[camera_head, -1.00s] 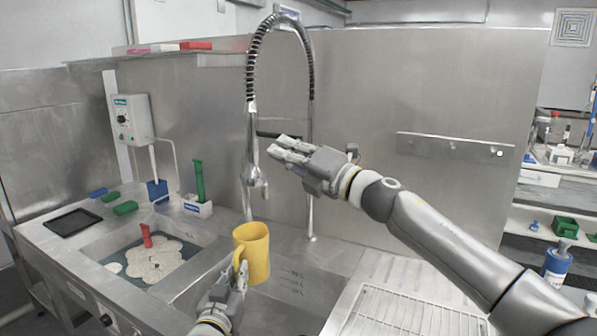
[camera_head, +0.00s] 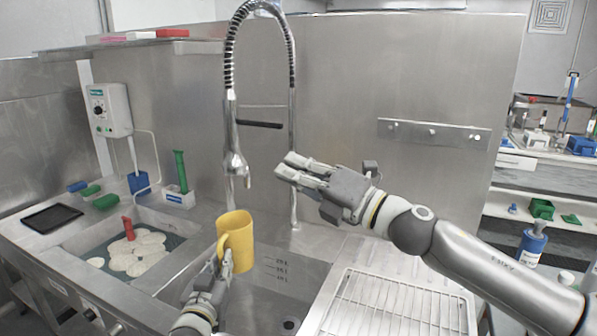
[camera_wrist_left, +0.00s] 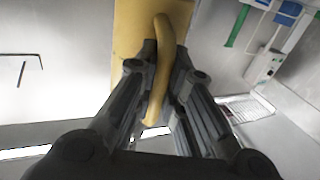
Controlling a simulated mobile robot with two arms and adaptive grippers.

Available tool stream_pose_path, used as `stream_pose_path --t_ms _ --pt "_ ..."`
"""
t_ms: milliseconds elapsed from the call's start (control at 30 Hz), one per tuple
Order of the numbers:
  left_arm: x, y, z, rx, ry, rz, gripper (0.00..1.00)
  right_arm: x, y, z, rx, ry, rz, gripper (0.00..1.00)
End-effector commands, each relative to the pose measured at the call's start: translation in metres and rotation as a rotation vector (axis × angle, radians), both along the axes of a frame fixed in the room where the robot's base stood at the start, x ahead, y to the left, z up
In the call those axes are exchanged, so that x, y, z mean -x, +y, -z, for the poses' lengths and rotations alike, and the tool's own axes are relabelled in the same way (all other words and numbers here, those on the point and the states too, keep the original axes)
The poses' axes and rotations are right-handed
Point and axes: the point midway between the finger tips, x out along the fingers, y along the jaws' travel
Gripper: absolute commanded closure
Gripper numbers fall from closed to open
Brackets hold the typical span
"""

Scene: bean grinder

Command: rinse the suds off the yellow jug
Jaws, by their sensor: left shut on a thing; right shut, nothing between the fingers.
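The yellow jug (camera_head: 236,236) is upright above the right-hand sink basin (camera_head: 277,300), below and close to the spray head of the tap (camera_head: 235,166). My left gripper (camera_head: 221,272) is shut on the jug's handle; the left wrist view shows the handle (camera_wrist_left: 161,62) between its fingers (camera_wrist_left: 155,85). No suds can be made out on the jug's visible side. No water stream shows under the spray head. My right gripper (camera_head: 290,170) is shut and empty, to the right of the spray head and apart from it.
The left basin (camera_head: 185,240) holds foamy suds (camera_head: 135,255) and a red-handled tool (camera_head: 128,228). A wire drying rack (camera_head: 390,305) lies on the right. A black tray (camera_head: 52,217) and small brushes lie at the left. The tap's coiled hose (camera_head: 230,60) arches overhead.

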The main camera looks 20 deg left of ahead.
Motion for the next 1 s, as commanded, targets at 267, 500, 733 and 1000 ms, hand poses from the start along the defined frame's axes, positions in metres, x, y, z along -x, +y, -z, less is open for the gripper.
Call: stream_pose_path --t_ms 267,500,733,1000 --pt "0.000 0.000 -0.001 0.000 -0.001 0.000 1.00 0.003 -0.010 0.001 -0.001 0.001 -0.001 1.00" --pt "0.000 0.000 -0.001 0.000 -0.001 0.000 1.00 0.003 -0.009 0.001 0.000 0.001 -0.002 1.00" --pt "0.014 -0.002 -0.001 0.000 0.000 0.000 1.00 0.003 -0.009 -0.003 0.000 0.000 -0.001 1.00" --pt "0.036 -0.004 0.000 0.001 0.000 0.000 1.00 0.003 -0.009 -0.006 0.000 0.000 -0.001 1.00"
